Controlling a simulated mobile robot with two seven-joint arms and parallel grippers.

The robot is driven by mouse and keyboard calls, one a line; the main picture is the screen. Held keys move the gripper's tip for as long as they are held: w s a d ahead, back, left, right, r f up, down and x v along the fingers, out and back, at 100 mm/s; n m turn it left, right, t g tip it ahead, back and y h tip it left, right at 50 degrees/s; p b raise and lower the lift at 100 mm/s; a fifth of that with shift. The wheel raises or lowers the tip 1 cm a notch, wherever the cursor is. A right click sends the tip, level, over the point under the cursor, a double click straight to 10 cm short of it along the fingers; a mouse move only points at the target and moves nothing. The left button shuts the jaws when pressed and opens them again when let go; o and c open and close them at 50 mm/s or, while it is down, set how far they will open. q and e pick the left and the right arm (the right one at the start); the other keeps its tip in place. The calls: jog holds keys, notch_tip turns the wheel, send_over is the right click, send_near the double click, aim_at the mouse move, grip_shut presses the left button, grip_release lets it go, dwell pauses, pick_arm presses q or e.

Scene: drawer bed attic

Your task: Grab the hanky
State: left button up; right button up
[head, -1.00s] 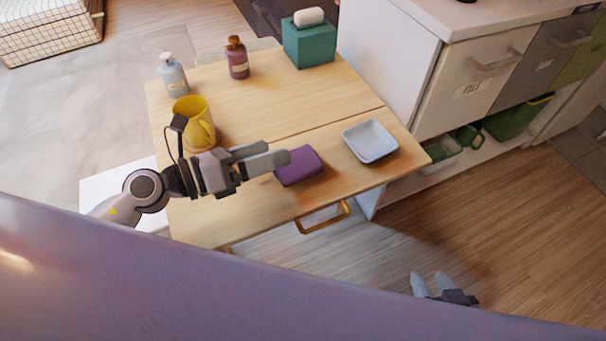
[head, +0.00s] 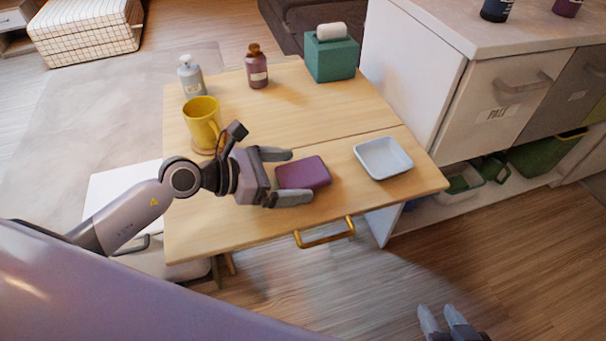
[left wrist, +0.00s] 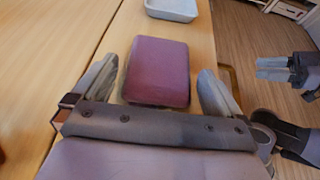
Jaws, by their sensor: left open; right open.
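The hanky (head: 303,173) looks like a folded purple pad with rounded corners. It lies flat on the wooden table near its front edge, and it also shows in the left wrist view (left wrist: 158,72). My left gripper (head: 298,176) is open, with one finger on each side of the hanky. In the left wrist view there is a gap between each finger and the hanky, wider on the right. My right gripper (head: 443,316) is open and empty, off the table at the lower right, above the floor.
A pale square dish (head: 383,158) sits right of the hanky. A yellow mug (head: 202,122), two bottles (head: 191,76) (head: 257,67) and a teal tissue box (head: 332,60) stand farther back. A golden handle (head: 325,234) sticks out below the front edge. The table middle is clear.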

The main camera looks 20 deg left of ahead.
aim_at(304, 177)
pick_arm(q)
jog(key=shift+x, duration=1.25)
jog(key=c, duration=0.9)
jog(key=shift+o, duration=0.2)
